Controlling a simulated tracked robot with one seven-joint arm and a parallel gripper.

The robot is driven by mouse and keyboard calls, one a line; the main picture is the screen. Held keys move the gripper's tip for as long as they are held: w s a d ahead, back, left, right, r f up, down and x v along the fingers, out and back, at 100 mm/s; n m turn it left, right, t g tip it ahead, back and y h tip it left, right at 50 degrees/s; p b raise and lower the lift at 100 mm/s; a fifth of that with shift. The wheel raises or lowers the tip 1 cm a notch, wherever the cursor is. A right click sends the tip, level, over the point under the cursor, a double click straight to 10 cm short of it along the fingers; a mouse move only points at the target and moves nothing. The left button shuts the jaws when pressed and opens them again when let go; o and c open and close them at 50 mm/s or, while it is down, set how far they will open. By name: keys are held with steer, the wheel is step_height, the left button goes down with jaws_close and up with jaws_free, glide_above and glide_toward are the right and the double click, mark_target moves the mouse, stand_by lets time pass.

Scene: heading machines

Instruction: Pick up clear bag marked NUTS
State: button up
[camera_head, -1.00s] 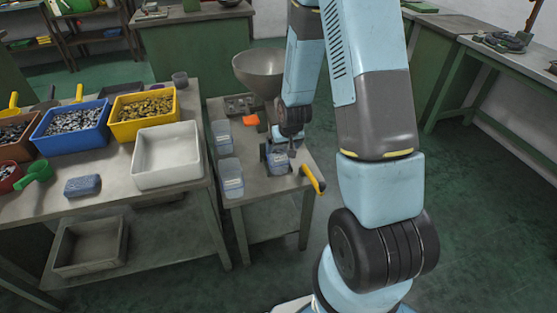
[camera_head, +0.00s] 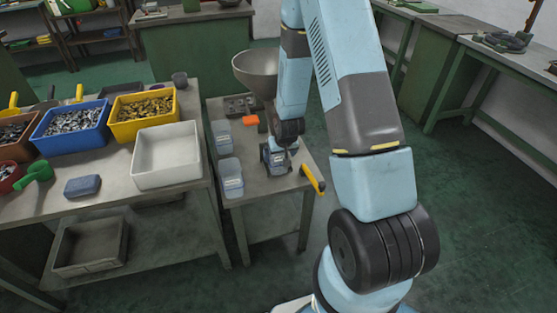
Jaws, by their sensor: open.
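Several clear bags or packs stand on the small side table (camera_head: 262,186). One clear pack (camera_head: 231,180) is at the table's front left, and another clear pack (camera_head: 222,136) is behind it. A third clear pack (camera_head: 277,161) is at my gripper (camera_head: 278,150), mostly hidden by it. My gripper points down over that third pack, with its jaws open around or beside it; I cannot tell which. No marking such as NUTS is readable at this size.
An orange item (camera_head: 250,120) and a yellow-handled tool (camera_head: 313,180) are on the small table. On the left bench are a white tray (camera_head: 167,180), a yellow bin (camera_head: 143,132) and a blue bin (camera_head: 70,145).

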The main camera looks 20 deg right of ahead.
steer(key=shift+c, duration=0.5)
steer(key=c, duration=1.3)
steer(key=shift+c, duration=0.4)
steer(key=shift+r, duration=0.15)
